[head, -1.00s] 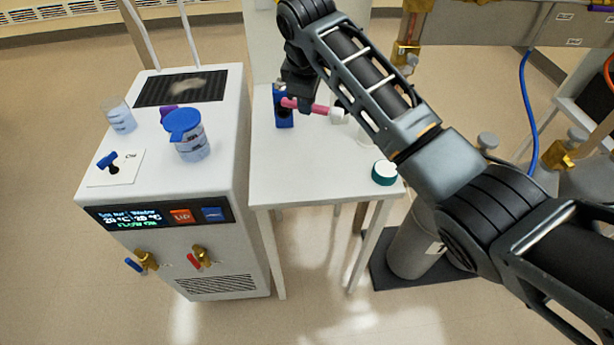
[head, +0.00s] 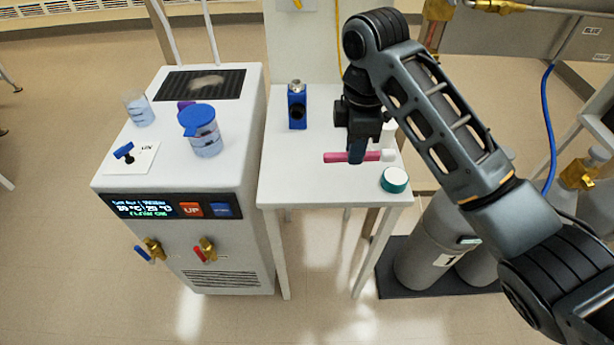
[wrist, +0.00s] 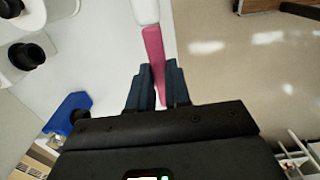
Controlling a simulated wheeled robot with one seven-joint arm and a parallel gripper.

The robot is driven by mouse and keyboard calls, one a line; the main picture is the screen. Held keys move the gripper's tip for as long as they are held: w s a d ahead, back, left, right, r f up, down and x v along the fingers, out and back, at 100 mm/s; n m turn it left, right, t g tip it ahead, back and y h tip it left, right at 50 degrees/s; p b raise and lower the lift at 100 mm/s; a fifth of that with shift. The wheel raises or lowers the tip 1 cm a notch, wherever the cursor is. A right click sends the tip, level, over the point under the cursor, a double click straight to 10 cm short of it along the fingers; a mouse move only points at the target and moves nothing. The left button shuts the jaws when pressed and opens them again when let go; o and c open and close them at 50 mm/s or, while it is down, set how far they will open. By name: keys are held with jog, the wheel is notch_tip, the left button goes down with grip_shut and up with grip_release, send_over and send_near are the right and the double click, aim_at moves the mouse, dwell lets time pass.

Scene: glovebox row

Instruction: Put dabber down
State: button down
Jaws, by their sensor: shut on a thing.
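The dabber is a pink stick with a white end. In the head view the dabber (head: 337,157) lies level, crosswise in my gripper (head: 356,155), over the front part of the small white table (head: 290,180). I cannot tell whether it touches the tabletop. In the wrist view the pink dabber (wrist: 154,52) runs up from between the blue fingers of my gripper (wrist: 156,88), its white end pointing away. My gripper is shut on the pink part.
A blue device (head: 297,108) stands at the table's back left. A white chiller (head: 160,205) with a blue-lidded jug (head: 203,133) stands left. The table's left front is clear.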

jog(key=b, duration=0.3)
send_over(301, 181)
notch_tip(301, 181, down, 6)
jog(key=shift+d+f, duration=0.1)
jog(key=shift+f, duration=0.15)
jog(key=shift+f+p, duration=0.85)
jog(key=shift+f, duration=1)
jog(key=c, duration=1.1)
grip_release()
jog(key=shift+f, duration=0.1)
jog(key=shift+f+b, duration=0.2)
jog(key=shift+b, duration=0.3)
notch_tip(301, 181, up, 8)
jog(key=shift+d+r+b, duration=0.1)
jog(key=shift+d+b, duration=0.05)
jog(key=shift+b, duration=0.25)
